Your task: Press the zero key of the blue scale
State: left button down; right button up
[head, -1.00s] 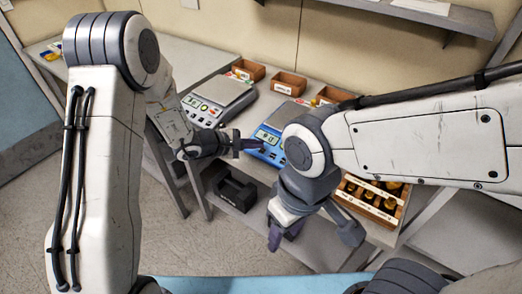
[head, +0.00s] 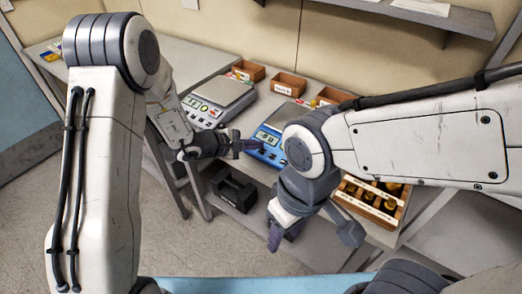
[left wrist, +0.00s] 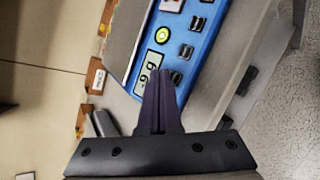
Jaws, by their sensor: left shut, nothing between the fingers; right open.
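The blue scale (head: 268,153) stands on the table, partly hidden by my right arm in the head view. In the left wrist view its blue panel (left wrist: 207,42) shows a lit display (left wrist: 149,72), a round yellow-green key (left wrist: 162,35) and several dark keys (left wrist: 186,51). The key labels are too small to read. My left gripper (head: 254,145) is shut and empty at the scale's front left edge. In the left wrist view its fingertips (left wrist: 164,72) appear between the display and the nearest dark key; contact cannot be told. My right gripper (head: 312,238) is open and empty, in front of the table.
A grey-white scale (head: 210,105) stands left of the blue one. Small wooden bins (head: 289,83) line the back. A wooden crate of bottles (head: 372,199) is at the right. A dark holder (head: 234,188) sits on the lower shelf.

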pick_arm(q)
jog(key=shift+f, duration=0.1)
dwell(0.6)
jog(key=shift+f+b, duration=0.35)
jog(key=shift+b, duration=0.5)
jog(key=shift+w+d+f+b, duration=0.1)
jog(key=shift+f+b, duration=0.2)
jog(key=shift+b, duration=0.25)
dwell(0.6)
jog(key=shift+r, duration=0.7)
jog(key=shift+s+r, duration=0.1)
jog(key=shift+s, duration=0.1)
jog(key=shift+s+a+r+p, duration=0.15)
jog(key=shift+r+p, duration=0.25)
jog(key=shift+r, duration=0.4)
jog(key=shift+s+a+r+p, duration=0.2)
jog(key=shift+r+p, duration=0.25)
jog(key=shift+r, duration=0.3)
jog(key=shift+s+a+r+p, duration=0.15)
jog(key=shift+r+p, duration=0.25)
jog(key=shift+r, duration=0.4)
